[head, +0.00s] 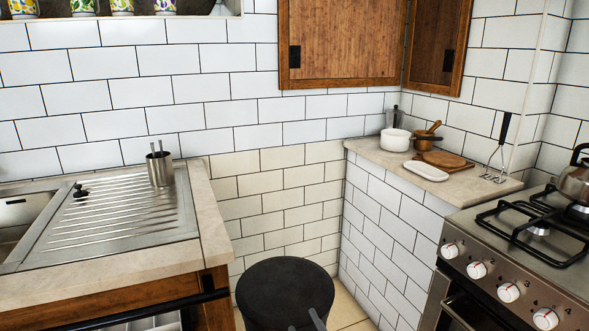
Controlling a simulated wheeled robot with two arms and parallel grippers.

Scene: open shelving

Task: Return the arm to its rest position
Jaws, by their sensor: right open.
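My right gripper (305,320) shows only at the bottom edge of the head view, as two thin grey fingertips. The fingers are apart and nothing shows between them. They appear in front of a dark round-topped object (280,283) on the floor; I cannot tell whether they touch it. The rest of the right arm is out of frame. My left gripper is not in view.
A counter with a steel drainer (125,215) and a metal cup (159,166) stands at left. A gas stove (530,255) stands at far right.

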